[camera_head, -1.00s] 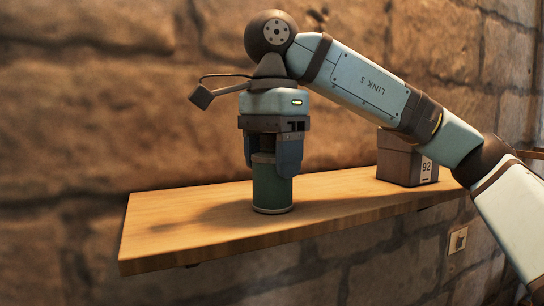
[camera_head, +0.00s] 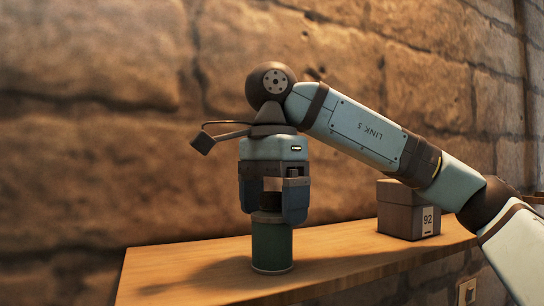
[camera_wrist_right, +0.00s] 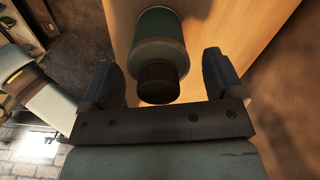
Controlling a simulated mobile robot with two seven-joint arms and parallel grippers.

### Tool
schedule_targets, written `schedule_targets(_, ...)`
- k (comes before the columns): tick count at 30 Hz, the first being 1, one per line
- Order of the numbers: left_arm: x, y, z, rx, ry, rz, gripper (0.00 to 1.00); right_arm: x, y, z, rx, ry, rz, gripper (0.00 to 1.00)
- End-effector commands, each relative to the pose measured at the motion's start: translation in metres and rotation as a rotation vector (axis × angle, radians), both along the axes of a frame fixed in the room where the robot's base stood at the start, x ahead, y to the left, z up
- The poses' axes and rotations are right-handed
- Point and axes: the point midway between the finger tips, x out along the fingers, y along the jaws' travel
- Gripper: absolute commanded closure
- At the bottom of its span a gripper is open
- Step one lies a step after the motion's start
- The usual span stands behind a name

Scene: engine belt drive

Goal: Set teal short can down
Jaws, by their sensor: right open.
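The teal short can (camera_head: 271,246) stands upright on the wooden shelf (camera_head: 345,252) in the head view. It also shows in the right wrist view (camera_wrist_right: 158,38), with a dark ribbed cap (camera_wrist_right: 158,82) toward the gripper. My right gripper (camera_head: 272,216) is right above the can, pointing down, with its fingertips around the level of the cap and the can's top rim. In the right wrist view the fingers (camera_wrist_right: 168,76) are spread, with a gap on each side of the cap. My left gripper is not in view.
A dark box (camera_head: 408,212) with a "92" label stands on the shelf to the right, behind my arm. A stone wall (camera_head: 100,130) rises behind the shelf. The shelf's left part is bare.

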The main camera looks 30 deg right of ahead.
Motion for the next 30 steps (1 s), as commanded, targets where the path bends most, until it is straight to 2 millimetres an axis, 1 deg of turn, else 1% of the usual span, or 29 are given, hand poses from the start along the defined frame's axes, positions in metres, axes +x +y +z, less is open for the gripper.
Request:
schedule_targets(3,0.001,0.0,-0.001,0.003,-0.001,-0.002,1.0,0.0,0.0,0.023,-0.001,-0.006,-0.003,0.14)
schedule_targets(9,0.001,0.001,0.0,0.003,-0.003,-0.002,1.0,-0.001,0.0,0.061,0.0,-0.006,-0.003,0.14)
schedule_targets(15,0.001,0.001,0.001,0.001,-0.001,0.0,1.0,-0.001,0.0,0.089,0.0,-0.003,-0.001,0.14)
schedule_targets(18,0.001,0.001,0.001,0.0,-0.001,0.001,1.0,0.0,0.0,0.097,0.0,-0.002,-0.001,0.14)
schedule_targets(21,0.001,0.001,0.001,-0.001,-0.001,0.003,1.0,0.0,0.0,0.102,0.0,-0.001,0.0,0.14)
schedule_targets(30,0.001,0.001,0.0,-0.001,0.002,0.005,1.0,0.0,0.0,0.103,0.0,-0.001,0.001,0.14)
